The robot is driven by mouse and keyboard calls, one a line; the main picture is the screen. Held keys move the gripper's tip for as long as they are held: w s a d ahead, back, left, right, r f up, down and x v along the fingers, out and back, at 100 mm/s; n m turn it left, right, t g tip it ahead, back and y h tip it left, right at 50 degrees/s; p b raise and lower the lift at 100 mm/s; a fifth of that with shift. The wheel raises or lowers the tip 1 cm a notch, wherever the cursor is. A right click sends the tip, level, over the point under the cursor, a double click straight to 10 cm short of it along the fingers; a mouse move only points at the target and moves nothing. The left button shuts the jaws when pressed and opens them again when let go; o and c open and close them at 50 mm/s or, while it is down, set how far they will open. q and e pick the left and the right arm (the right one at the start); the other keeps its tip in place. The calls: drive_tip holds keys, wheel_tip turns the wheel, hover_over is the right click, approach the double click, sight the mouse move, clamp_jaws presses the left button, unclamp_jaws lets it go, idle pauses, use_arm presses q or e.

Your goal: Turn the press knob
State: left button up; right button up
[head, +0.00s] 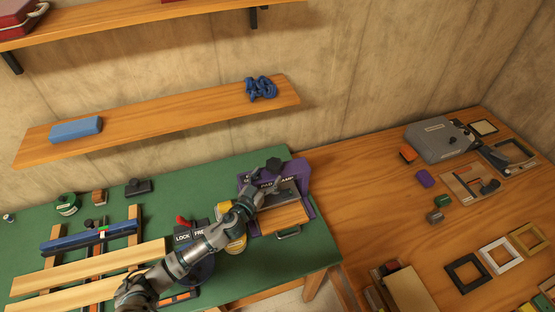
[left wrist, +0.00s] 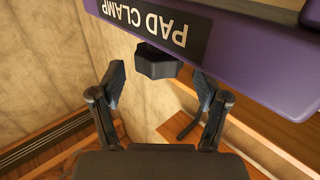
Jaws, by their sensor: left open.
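The purple press (head: 306,172) stands on the green bench top at its right end, with a "PAD CLAMP" label on its front. Its black knob (head: 273,163) sits on top. In the left wrist view the knob (left wrist: 157,62) shows beside the purple bar (left wrist: 235,45), between the fingers and beyond their tips. My left gripper (head: 270,186) reaches in front of the press and hides part of it and its label. In the left wrist view the left gripper (left wrist: 158,88) is open, one finger to each side, with nothing in it. The right gripper is not in view.
A yellow item (head: 237,244) and a LOCK/FREE panel with a red lever (head: 182,221) are close to my left arm. A clamp rack with boards (head: 85,270) lies at the left. Shelves (head: 160,120) hang above. The wooden table (head: 350,180) at right has bare room beside the press.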

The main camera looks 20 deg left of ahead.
sight(278, 162)
use_arm(q)
drive_tip(key=x, duration=0.8)
drive_tip(key=shift+p, duration=0.3)
drive_tip(key=c, duration=1)
drive_tip(key=shift+w, duration=0.1)
drive_tip(key=shift+c, duration=0.2)
